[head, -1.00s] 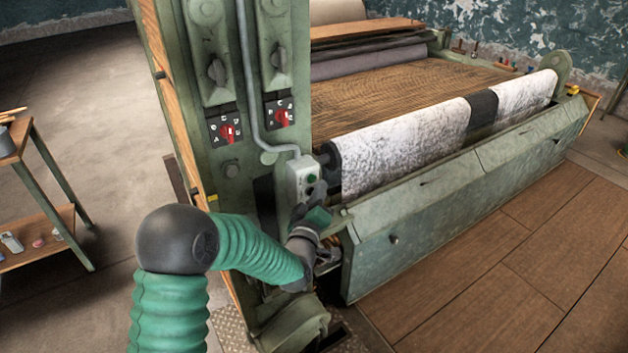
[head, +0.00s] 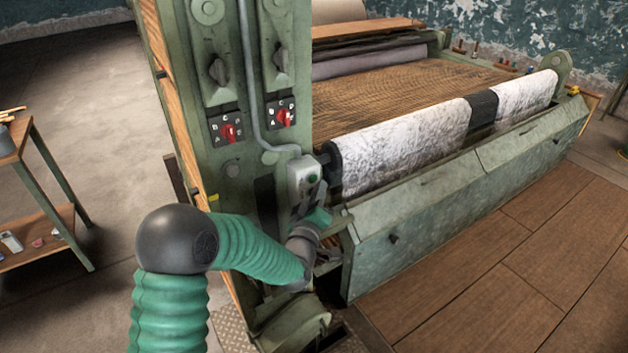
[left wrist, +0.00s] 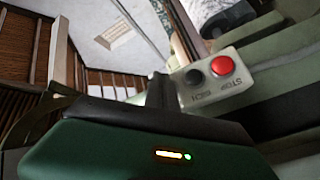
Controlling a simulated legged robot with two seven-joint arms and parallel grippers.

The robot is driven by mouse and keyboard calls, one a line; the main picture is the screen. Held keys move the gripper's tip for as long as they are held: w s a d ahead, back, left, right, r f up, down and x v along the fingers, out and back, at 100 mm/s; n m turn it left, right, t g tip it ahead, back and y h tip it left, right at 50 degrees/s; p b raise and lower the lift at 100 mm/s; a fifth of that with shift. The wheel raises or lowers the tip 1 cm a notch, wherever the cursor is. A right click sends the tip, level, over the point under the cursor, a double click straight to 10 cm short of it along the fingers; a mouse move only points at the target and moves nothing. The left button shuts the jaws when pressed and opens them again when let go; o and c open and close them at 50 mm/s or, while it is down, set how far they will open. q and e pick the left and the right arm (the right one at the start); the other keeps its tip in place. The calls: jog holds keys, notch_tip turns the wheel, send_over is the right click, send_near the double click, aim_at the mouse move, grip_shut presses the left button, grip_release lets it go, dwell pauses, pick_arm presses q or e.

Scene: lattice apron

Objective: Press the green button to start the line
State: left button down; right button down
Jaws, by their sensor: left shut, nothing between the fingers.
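A small pale control box (head: 295,182) sits on the green machine post at the end of a grey conduit. The green button (head: 312,179) shows on its face in the head view. In the left wrist view the box (left wrist: 208,98) shows a red button (left wrist: 226,66) marked STOP and a black button (left wrist: 194,78); the green button cannot be seen there. My left gripper (head: 319,190) is shut and empty, its tips just below and in front of the green button. I cannot tell whether they touch the box. My right gripper is out of view.
Red rotary switches (head: 230,133) sit higher on the green post (head: 215,175). A white fabric roll (head: 400,150) and the machine's green front trough (head: 440,210) lie to the right. A wooden cart (head: 40,235) stands at the left. Open floor lies between cart and post.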

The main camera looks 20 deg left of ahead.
pick_arm(q)
jog(key=shift+a, duration=0.1)
jog(key=shift+w+a+r, duration=0.1)
jog(key=shift+w+a, duration=0.1)
jog(key=shift+a, duration=0.05)
dwell(0.3)
